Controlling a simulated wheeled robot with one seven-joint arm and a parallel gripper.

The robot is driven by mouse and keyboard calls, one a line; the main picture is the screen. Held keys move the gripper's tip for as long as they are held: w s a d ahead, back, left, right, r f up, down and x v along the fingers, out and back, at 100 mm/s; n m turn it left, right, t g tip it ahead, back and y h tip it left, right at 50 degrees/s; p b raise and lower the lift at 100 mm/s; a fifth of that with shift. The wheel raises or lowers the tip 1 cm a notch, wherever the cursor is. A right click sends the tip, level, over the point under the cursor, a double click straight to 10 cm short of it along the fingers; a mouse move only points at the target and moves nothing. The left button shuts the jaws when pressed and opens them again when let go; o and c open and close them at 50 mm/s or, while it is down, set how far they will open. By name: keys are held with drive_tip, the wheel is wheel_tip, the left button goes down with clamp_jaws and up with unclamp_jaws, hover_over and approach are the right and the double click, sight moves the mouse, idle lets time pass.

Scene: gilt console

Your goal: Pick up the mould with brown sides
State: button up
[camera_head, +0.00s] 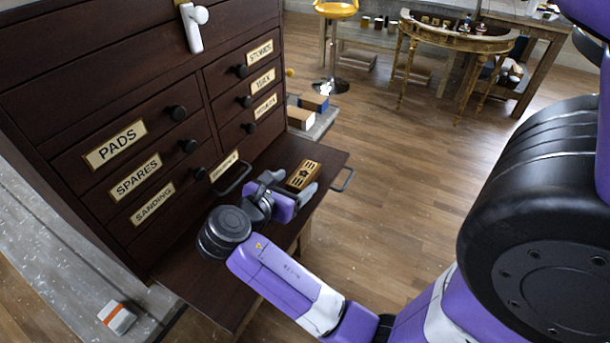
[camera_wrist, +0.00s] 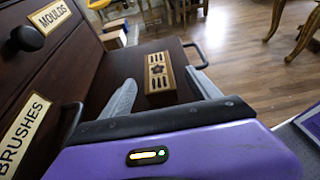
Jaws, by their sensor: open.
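The mould (camera_head: 303,175) is a small block with brown sides and a lighter top cut with dark shapes. It lies on the dark pull-out board (camera_head: 325,154) of the cabinet. It also shows in the wrist view (camera_wrist: 158,72), beyond and between the fingers. My gripper (camera_head: 294,188) is open, low over the board, with its fingers pointing toward the mould. In the wrist view my gripper (camera_wrist: 160,92) has one grey finger on each side, with the mould's near end around the level of the fingertips. I cannot tell whether either finger touches it.
The dark cabinet (camera_head: 105,55) with labelled drawers and round knobs rises left of the board. Black handles (camera_head: 343,180) stick out at the board's ends. Boxes (camera_head: 313,102) sit on a grey ledge behind. A gilt console (camera_head: 455,38) stands far back. Open floor lies to the right.

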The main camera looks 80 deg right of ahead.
sight(298, 181)
drive_tip(key=x, duration=0.4)
drive_tip(key=shift+w+f, duration=0.2)
drive_tip(key=shift+f, duration=0.2)
clamp_jaws()
drive_tip(key=shift+r, duration=0.1)
